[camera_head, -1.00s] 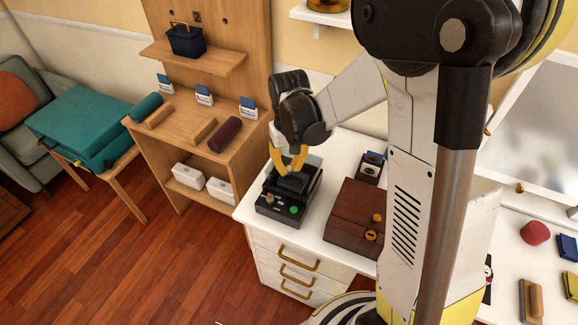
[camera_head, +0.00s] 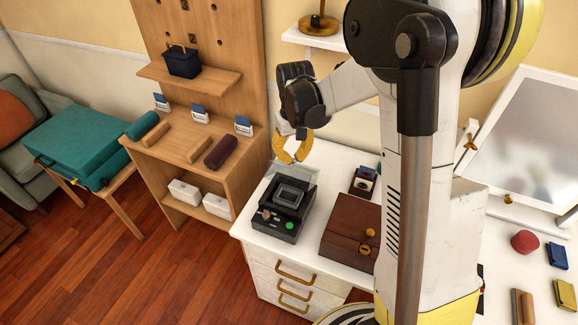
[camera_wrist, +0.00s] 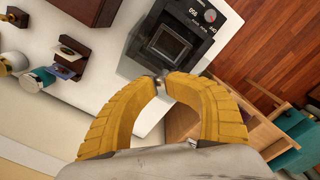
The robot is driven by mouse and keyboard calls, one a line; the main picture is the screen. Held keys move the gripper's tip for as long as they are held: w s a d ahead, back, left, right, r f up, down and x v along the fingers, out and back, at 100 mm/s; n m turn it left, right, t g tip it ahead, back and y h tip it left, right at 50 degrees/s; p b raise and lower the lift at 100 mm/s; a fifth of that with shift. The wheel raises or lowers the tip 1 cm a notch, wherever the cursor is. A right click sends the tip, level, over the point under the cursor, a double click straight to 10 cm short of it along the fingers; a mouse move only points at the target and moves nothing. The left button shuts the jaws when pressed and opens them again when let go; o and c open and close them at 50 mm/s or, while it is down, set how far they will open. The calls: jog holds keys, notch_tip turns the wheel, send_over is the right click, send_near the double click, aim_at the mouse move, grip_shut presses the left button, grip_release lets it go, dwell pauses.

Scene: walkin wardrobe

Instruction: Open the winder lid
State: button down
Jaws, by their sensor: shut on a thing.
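The winder (camera_head: 282,217) is a black box with a green button and a round knob, on the white cabinet's left end. Its recessed square well (camera_wrist: 167,45) is uncovered in the wrist view. A clear lid (camera_head: 309,175) appears raised at the winder's back edge; its exact angle is hard to tell. My gripper (camera_head: 291,162) is above and behind the winder. In the wrist view, its yellow fingertips (camera_wrist: 160,83) meet on a small metal knob, which seems to belong to the lid.
A brown wooden box (camera_head: 350,232) stands close to the right of the winder. A small dark holder (camera_head: 364,182) is behind it. A wooden shelf unit (camera_head: 190,150) stands to the left, and a mirror (camera_head: 530,140) to the right.

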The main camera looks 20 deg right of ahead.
jog(key=w+d, duration=0.4)
jog(key=shift+w+d+f, duration=0.1)
jog(key=shift+w+d, duration=0.1)
jog(key=shift+w+d+f, duration=0.35)
jog(key=shift+w+d, duration=0.15)
jog(key=shift+w, duration=0.1)
jog(key=shift+w+d+f, duration=0.3)
jog(key=shift+w+d, duration=0.2)
jog(key=shift+w, duration=0.05)
jog(key=c, duration=1.3)
grip_release()
jog(key=shift+s+d, duration=0.1)
notch_tip(320, 180, up, 12)
jog(key=shift+r, duration=0.15)
